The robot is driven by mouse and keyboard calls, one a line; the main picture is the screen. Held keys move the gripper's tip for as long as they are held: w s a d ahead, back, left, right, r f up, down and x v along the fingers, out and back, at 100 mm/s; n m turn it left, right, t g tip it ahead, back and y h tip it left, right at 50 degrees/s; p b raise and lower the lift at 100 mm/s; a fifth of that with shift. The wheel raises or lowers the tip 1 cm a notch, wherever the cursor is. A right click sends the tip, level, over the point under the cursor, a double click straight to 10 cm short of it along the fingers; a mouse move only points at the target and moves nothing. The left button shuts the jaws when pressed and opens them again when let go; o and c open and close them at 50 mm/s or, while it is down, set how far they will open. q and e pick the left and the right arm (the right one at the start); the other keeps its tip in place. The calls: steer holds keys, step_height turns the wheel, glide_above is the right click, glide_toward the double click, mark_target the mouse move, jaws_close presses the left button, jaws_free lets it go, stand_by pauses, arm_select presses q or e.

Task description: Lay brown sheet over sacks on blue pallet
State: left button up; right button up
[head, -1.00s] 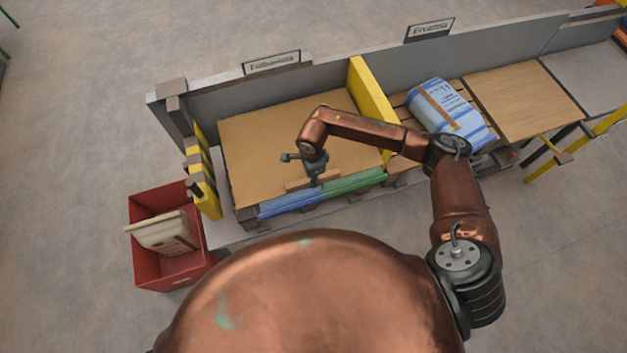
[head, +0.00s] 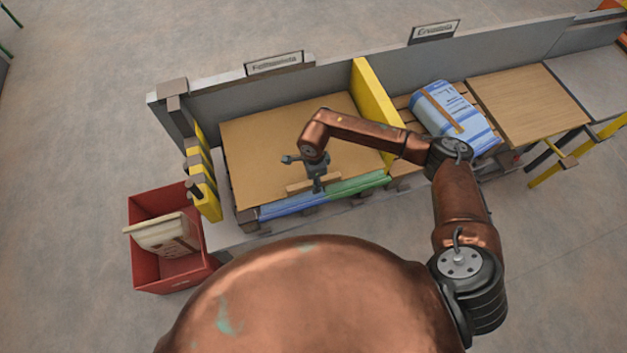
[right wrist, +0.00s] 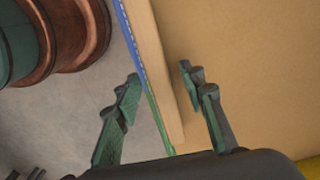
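The brown sheet (head: 265,140) lies flat over sacks in the left bay. Blue sack fronts (head: 293,205) and green sack fronts (head: 358,186) show below its front edge. A light wooden strip (head: 298,187) runs along part of that edge. The pallet beneath is mostly hidden, and I cannot tell its colour. My right gripper (head: 318,186) is at the strip. In the right wrist view my right gripper (right wrist: 163,95) is open, its fingers on either side of the strip (right wrist: 166,70) with gaps showing. My left gripper is out of view.
A yellow divider (head: 373,105) stands right of the sheet, with a blue-and-white sack (head: 440,108) on a wooden pallet beyond. A grey wall (head: 330,85) closes the back. A red crate (head: 148,275) holding a pale sack (head: 165,235) stands at the left. Yellow-black guards (head: 204,180) edge the bay.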

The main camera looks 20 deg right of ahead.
step_height(320, 180, up, 12)
stand_by(0.6)
stand_by(0.4)
